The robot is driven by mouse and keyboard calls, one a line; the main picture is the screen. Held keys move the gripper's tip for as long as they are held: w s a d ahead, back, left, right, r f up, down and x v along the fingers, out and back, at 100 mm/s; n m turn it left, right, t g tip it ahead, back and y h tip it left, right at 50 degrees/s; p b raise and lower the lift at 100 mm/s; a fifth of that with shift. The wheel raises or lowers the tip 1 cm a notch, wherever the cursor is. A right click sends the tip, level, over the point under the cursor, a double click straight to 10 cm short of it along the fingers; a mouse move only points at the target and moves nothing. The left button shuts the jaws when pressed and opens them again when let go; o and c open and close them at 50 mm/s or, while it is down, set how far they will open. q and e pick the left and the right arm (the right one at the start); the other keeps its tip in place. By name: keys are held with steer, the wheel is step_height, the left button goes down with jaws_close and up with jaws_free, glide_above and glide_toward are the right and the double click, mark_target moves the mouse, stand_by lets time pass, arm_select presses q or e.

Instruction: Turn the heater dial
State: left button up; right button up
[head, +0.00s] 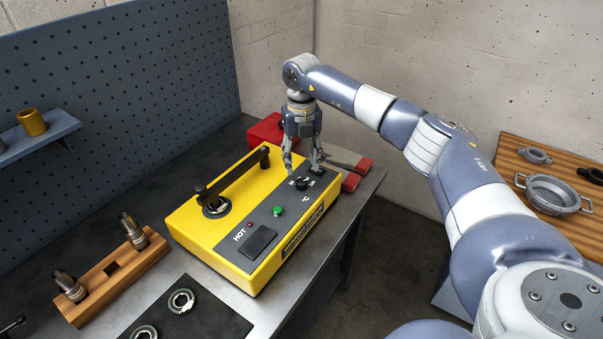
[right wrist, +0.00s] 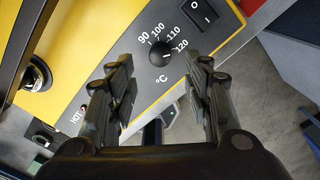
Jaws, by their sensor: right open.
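The heater (head: 190,222) is a yellow box with a dark control panel, standing on the metal-edged bench. Its dial (head: 302,184) is a small round black knob near the panel's far end. In the right wrist view the dial (right wrist: 160,53) shows a white pointer mark and a scale from 90 to 120 °C. My right gripper (head: 302,170) points down over the dial, open and empty. In the right wrist view its fingers (right wrist: 165,75) are spread to either side below the dial, apart from it. My left gripper is not in view.
A black bar (head: 235,180) stands over the heater's top. A red box (head: 266,130) and red-handled tool (head: 357,174) lie behind. A wooden block (head: 115,278) stands left.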

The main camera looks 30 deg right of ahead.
mark_target(302, 181)
step_height(302, 181, up, 6)
steer(key=shift+f, duration=0.25)
stand_by(0.5)
